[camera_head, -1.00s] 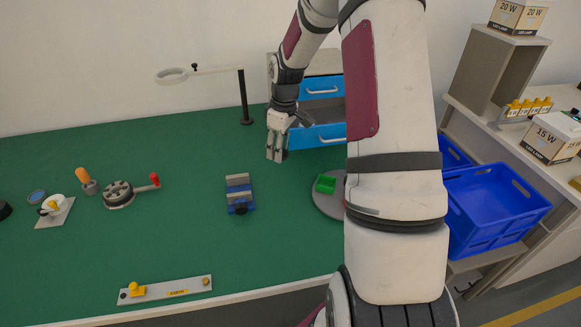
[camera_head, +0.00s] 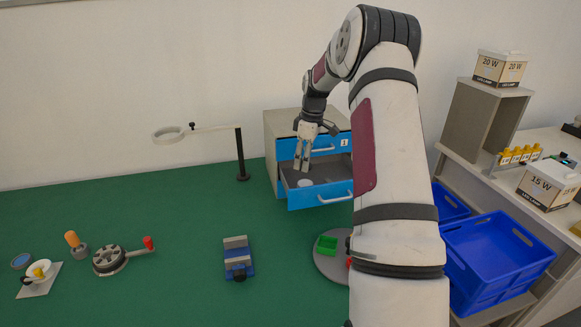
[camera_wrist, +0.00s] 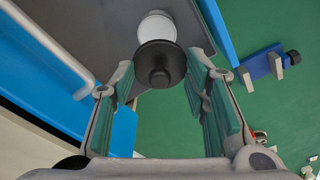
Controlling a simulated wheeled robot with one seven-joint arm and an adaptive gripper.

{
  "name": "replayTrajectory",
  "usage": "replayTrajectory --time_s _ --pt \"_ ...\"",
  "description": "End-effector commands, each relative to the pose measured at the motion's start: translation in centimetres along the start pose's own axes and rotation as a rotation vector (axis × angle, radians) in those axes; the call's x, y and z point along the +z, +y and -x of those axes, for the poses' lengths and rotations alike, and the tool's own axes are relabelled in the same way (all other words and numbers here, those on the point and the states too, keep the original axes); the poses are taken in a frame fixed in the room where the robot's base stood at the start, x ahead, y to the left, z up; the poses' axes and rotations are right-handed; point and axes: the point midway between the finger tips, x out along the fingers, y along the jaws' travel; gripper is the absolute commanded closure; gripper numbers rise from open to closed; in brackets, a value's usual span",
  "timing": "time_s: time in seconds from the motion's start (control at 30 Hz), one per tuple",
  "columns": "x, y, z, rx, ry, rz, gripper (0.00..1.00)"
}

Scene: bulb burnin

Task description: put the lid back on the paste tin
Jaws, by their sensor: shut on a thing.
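The lid, a dark grey disc with a round knob (camera_wrist: 160,68), is between the fingers of my gripper (camera_wrist: 160,95) in the wrist view. My gripper also shows in the head view (camera_head: 302,167), pointing down over the open drawer (camera_head: 327,193) of the blue-fronted cabinet. The paste tin appears as a white round thing (camera_wrist: 157,27) just beyond the lid, whose edge overlaps it in the wrist view. In the head view the tin (camera_head: 305,183) sits on the drawer floor, below my fingertips. I cannot tell whether lid and tin touch.
The drawer's walls and the closed drawer (camera_head: 318,147) above are close around my gripper. A magnifier on a stand (camera_head: 241,160) is left of the cabinet. A blue vise (camera_head: 238,260) and a round grey plate (camera_head: 328,265) with a green tray are in front. Green mat between is clear.

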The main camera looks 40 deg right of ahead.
Motion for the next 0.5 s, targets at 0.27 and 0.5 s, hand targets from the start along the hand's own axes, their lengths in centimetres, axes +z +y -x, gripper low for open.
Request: replayTrajectory --time_s 0.27,0.5 --pt "0.7 0.5 -0.6 -0.004 0.000 0.013 0.69" --pt "0.9 0.5 -2.8 -0.004 0.000 0.012 1.00"
